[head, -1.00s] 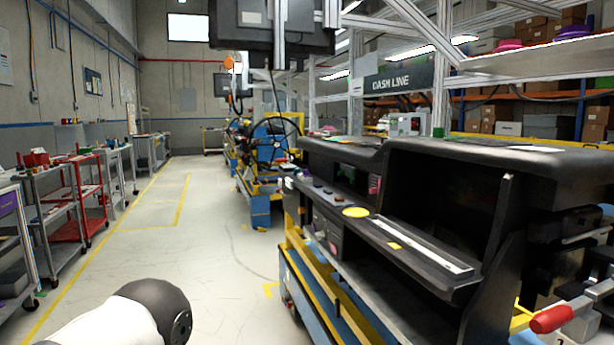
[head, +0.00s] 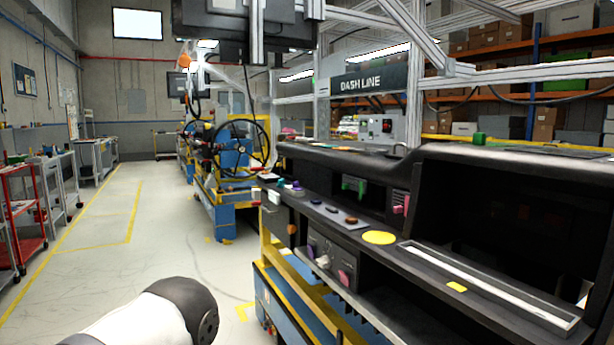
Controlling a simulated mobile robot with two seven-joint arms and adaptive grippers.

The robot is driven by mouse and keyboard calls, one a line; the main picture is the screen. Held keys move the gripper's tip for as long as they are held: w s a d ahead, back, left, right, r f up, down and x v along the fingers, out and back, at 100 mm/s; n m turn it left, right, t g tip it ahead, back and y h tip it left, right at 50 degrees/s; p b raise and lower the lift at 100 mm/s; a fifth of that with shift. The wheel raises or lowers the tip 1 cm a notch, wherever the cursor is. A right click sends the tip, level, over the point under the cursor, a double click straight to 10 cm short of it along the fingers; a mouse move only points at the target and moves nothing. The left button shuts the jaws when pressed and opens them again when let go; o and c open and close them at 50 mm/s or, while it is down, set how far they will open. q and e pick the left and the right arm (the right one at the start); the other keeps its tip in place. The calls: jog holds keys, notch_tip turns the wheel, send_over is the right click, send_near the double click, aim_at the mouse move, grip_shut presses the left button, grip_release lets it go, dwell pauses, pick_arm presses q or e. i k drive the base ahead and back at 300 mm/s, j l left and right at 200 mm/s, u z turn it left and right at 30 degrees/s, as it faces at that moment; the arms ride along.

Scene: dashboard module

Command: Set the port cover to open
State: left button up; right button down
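The dashboard module (head: 480,238) fills the right side of the head view, dark and mounted on a blue and yellow stand. Its ledge carries a yellow disc (head: 379,238), a small yellow block (head: 456,287) and a long pale strip (head: 485,281). Pink pieces (head: 344,277) and a green piece (head: 353,187) sit on its front and in its recess. I cannot tell which part is the port cover, or whether it is open. Neither gripper is in view; only a white and dark link of my arm shows at the bottom left.
A steering wheel (head: 243,145) stands on a blue and yellow station beyond the dashboard's left end. A red cart (head: 22,225) and grey carts line the left side. The floor (head: 150,240) between is clear. A metal frame with a DASH LINE sign (head: 370,82) rises behind.

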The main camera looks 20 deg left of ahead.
aim_at(295, 187)
jog(key=i+j+z, duration=0.15)
jog(key=j, duration=0.2)
jog(key=i+j+z, duration=0.15)
jog(key=j, duration=0.25)
jog(key=i+j+z, duration=0.3)
jog(key=j, duration=0.5)
jog(key=i+j+z, duration=0.15)
jog(key=j, duration=0.25)
jog(key=i+j+z, duration=0.15)
jog(key=j, duration=0.3)
jog(key=j+z, duration=0.15)
jog(key=j, duration=0.3)
jog(key=i, duration=0.05)
